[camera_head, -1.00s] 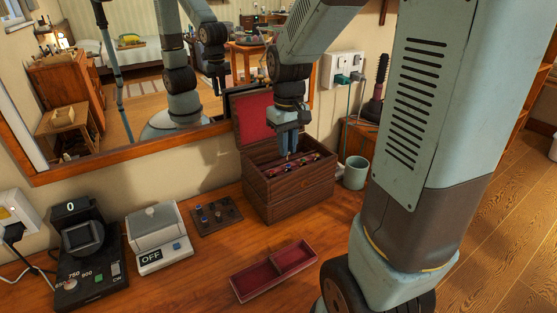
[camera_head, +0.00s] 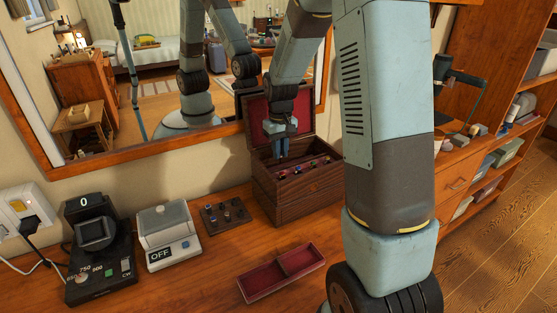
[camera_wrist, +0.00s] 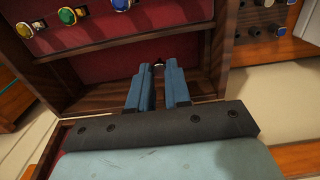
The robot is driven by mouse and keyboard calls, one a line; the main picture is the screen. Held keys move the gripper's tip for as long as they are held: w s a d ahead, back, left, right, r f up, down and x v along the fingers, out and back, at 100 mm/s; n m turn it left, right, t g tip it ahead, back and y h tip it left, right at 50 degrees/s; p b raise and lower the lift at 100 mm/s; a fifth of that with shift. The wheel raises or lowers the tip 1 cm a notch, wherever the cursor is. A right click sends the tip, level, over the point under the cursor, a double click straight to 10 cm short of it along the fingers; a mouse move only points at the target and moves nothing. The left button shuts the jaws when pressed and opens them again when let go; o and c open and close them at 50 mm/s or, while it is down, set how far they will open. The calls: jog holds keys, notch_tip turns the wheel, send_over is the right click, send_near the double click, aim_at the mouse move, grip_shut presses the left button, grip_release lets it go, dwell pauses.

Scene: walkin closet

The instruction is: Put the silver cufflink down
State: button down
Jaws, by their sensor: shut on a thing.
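My gripper (camera_head: 281,156) is at the open wooden box (camera_head: 300,203), by its left end and in front of the raised red-lined lid. In the wrist view my gripper (camera_wrist: 158,78) has its blue fingers nearly together, shut on a tiny thing (camera_wrist: 158,66) at the tips. I take it for the silver cufflink; the fingers hide most of it, and its colour is unclear. Several round coloured cufflinks (camera_wrist: 68,16) sit in a row in the box's red interior, to the left in the wrist view. A bare stretch of red lining (camera_wrist: 115,62) lies around the fingertips.
A dark board with small pieces (camera_head: 225,213), a scale reading OFF (camera_head: 168,237) and a black device (camera_head: 98,255) stand to the left. A mirror is behind.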

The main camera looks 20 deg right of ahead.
jog(key=shift+w+f, duration=0.6)
jog(key=shift+f, duration=1.6)
jog(key=shift+f, duration=0.15)
jog(key=c, duration=1.1)
grip_release()
jog(key=shift+a, duration=0.1)
